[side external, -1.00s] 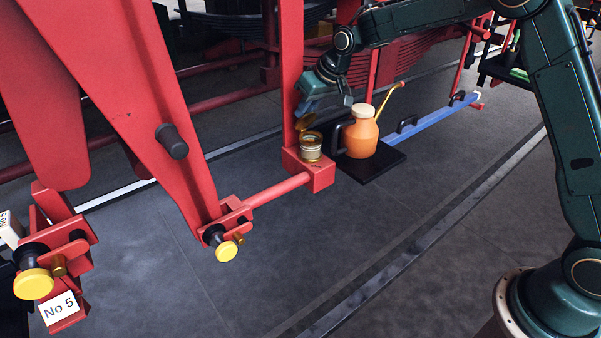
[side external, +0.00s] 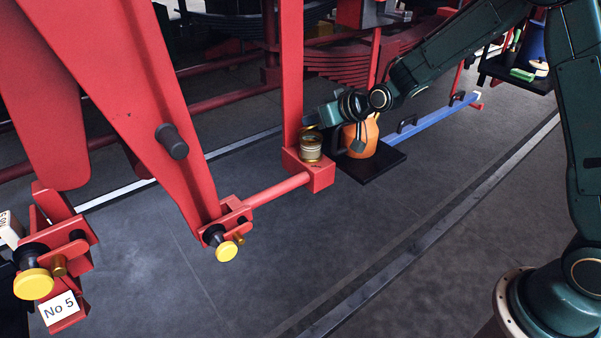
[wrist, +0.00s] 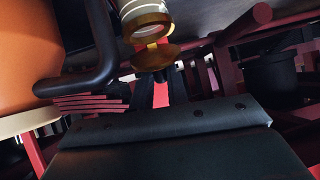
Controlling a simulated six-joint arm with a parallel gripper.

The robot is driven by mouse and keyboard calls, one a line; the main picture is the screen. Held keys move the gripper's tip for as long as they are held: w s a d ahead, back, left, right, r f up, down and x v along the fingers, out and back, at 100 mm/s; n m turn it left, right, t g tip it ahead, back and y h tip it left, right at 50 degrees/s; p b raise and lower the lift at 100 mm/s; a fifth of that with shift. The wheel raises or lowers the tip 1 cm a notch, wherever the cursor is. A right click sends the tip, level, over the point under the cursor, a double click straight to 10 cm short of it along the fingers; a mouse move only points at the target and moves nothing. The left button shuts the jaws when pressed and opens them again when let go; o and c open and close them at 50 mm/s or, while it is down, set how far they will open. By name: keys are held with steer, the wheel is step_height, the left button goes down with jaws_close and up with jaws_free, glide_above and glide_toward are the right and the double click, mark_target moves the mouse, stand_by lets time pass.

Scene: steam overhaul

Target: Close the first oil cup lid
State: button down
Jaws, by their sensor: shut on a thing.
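The oil cup (side external: 311,149) is a pale ribbed cylinder with brass rings, standing on a red block (side external: 318,177). Its brass lid (side external: 311,129) is at the top of the cup. In the wrist view the cup (wrist: 144,18) is at the top, and the lid (wrist: 155,56) is tilted apart from its rim. My gripper (side external: 315,126) is at the lid from the right, with the wrist lying low and nearly level. It is shut on the lid. In the wrist view its dark fingers (wrist: 160,86) reach to the lid; their exact contact is partly hidden.
An orange oil can (side external: 361,136) with a black handle stands on a black plate (side external: 374,170) right beside the cup, partly behind my wrist. A red post (side external: 291,70) rises behind the cup. A blue bar (side external: 432,122) runs right. Floor in front is clear.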

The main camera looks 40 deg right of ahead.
steer(key=shift+s+f+t, duration=0.25)
steer(key=shift+t, duration=0.35)
steer(key=shift+s+f+t, duration=0.2)
steer(key=shift+s+t, duration=0.05)
steer(key=shift+t, duration=0.35)
steer(key=c, duration=1.4)
jaws_free()
steer(key=shift+o, duration=0.2)
steer(key=shift+w+r+g, duration=0.1)
steer(key=shift+w+g, duration=0.05)
steer(key=shift+g, duration=0.15)
